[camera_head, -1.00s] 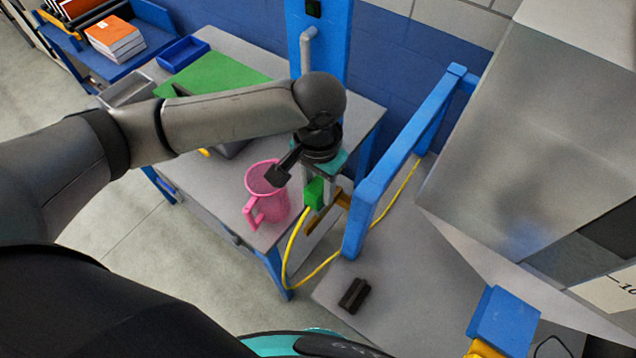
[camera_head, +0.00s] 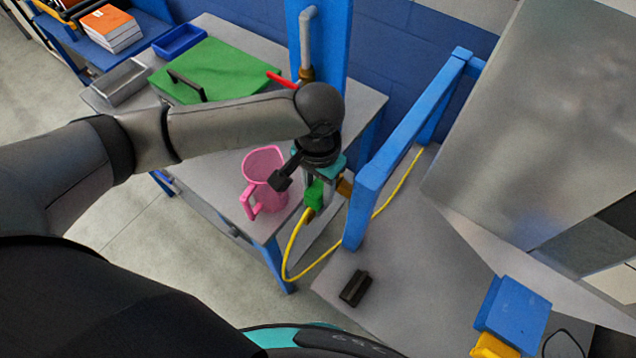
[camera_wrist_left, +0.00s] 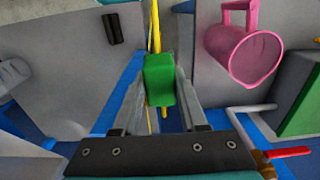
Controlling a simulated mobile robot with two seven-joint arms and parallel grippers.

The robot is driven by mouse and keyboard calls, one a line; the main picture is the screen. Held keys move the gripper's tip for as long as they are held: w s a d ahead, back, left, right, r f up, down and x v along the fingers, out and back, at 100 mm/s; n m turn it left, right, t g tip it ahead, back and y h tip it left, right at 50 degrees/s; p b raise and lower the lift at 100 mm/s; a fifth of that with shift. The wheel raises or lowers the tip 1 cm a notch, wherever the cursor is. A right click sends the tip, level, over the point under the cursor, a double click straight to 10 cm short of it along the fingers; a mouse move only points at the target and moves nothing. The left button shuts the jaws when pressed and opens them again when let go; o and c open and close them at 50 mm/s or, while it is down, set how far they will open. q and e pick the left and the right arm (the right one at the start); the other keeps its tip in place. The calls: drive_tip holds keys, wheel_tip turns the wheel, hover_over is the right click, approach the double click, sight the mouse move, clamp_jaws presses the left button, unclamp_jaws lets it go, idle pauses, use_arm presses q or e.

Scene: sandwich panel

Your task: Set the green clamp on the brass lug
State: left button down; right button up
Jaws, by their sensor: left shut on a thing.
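The green clamp (camera_head: 314,195) is between the fingers of my left gripper (camera_head: 318,190), which is shut on it. It also shows in the left wrist view (camera_wrist_left: 160,80), with a yellow cable (camera_head: 291,250) running from it. My right gripper is not in view.
A pink mug (camera_head: 264,182) stands close left of the gripper on the grey table. A blue frame (camera_head: 370,185) rises close on the right. A black block (camera_head: 355,288) lies on the grey surface below. A green board (camera_head: 208,70) lies farther back.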

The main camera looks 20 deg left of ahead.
sight(319, 188)
use_arm(q)
drive_tip(key=shift+f, duration=0.6)
idle(0.7)
drive_tip(key=shift+c, duration=1.8)
unclamp_jaws()
wheel_tip(319, 188, up, 15)
drive_tip(key=p, duration=0.1)
drive_tip(key=shift+d, duration=0.1)
